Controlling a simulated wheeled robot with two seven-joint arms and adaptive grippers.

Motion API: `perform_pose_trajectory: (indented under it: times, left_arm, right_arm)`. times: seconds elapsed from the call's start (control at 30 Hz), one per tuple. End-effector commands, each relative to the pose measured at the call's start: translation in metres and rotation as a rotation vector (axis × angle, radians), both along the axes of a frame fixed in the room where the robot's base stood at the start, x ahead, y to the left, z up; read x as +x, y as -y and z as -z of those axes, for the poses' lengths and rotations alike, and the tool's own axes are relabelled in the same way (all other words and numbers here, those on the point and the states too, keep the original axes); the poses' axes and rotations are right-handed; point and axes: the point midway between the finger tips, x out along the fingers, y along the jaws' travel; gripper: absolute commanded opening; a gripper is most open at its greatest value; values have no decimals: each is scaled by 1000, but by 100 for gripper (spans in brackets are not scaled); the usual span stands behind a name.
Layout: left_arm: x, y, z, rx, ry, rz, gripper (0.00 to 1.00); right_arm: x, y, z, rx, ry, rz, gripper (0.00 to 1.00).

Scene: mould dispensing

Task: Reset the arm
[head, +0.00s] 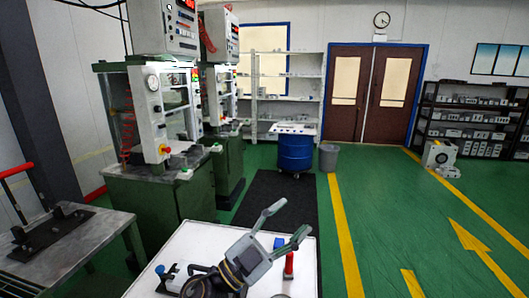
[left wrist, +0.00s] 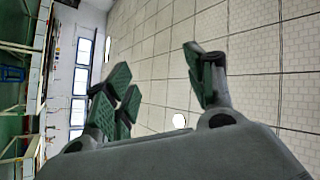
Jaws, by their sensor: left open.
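My left gripper (head: 288,221) is in the lower middle of the head view, raised over a white table top (head: 196,240). Its two fingers are spread wide with nothing between them. In the left wrist view the green-padded fingers of the left gripper (left wrist: 165,88) stand apart and empty against the tiled ceiling. My right gripper does not show in either view.
On the white table, a red cylinder (head: 289,264) and a small blue item (head: 279,243) sit close by the gripper. Green machines (head: 155,195) stand at the left beyond the table. A blue drum (head: 295,152) stands farther back. The green floor at the right is open.

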Motion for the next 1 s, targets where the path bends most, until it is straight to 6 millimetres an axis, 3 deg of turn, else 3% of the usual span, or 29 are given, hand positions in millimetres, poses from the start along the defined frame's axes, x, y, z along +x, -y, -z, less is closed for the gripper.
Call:
perform_pose_trajectory:
  times: [0.23, 0.47, 0.73, 1.0]
  left_arm:
    - [37, -53, 8, -138, -155, -221, 55]
    - [63, -106, 37, -215, -330, -423, 55]
    - [77, -164, 94, -245, -572, -641, 55]
    - [67, -212, 167, -214, -846, -822, 55]
  right_arm:
    - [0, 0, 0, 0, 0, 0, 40]
    - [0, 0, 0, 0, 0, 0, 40]
    - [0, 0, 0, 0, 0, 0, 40]
    - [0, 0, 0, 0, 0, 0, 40]
